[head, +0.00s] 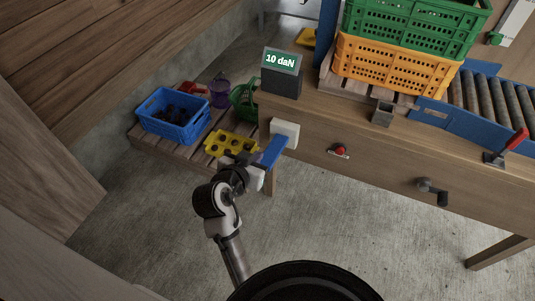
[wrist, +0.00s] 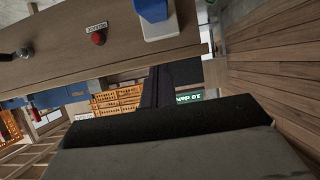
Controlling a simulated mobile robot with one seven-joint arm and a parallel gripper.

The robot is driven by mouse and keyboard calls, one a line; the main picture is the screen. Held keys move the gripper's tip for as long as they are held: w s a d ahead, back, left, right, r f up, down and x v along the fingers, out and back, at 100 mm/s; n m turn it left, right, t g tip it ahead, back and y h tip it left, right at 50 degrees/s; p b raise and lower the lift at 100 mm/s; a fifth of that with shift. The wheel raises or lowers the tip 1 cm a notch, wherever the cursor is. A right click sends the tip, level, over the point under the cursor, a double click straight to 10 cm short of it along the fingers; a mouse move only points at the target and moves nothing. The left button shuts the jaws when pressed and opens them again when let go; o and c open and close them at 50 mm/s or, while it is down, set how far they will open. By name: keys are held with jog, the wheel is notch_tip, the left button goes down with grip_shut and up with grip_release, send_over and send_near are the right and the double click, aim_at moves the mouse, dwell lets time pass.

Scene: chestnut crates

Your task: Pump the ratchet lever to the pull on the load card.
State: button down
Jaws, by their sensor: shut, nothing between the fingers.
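The load card (head: 281,61) is a green panel reading "10 daN" on a dark box at the bench's left end; it also shows upside down in the wrist view (wrist: 197,97). A blue lever (head: 273,150), which looks like the ratchet lever, angles down from a white housing (head: 286,130) on the bench front. In the wrist view the lever's blue end (wrist: 152,9) is cut by the top edge. My gripper (head: 259,168) is shut and empty, close to the lever's lower end; I cannot tell whether they touch. Its dark fingers (wrist: 161,76) show in the wrist view, apart from the lever.
A red button (head: 340,150) and dark crank (head: 432,189) project from the bench front. A red-handled lever (head: 511,145) stands at the right. Green (head: 415,25) and orange crates (head: 395,70) are stacked on the bench. A low pallet holds a blue crate (head: 172,116). Floor is clear below.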

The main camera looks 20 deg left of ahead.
jog(key=shift+w, duration=0.1)
send_over(268, 159)
jog(key=w, duration=0.1)
notch_tip(268, 159, down, 4)
jog(key=shift+w+f+p, duration=0.1)
jog(key=shift+f+p, duration=0.1)
jog(key=shift+p, duration=0.25)
jog(key=f, duration=0.1)
jog(key=s+f, duration=0.1)
jog(key=shift+f, duration=0.35)
jog(key=shift+s+a+f, duration=0.1)
jog(key=shift+f, duration=0.45)
jog(key=shift+s+f, duration=0.1)
jog(key=shift+f, duration=0.1)
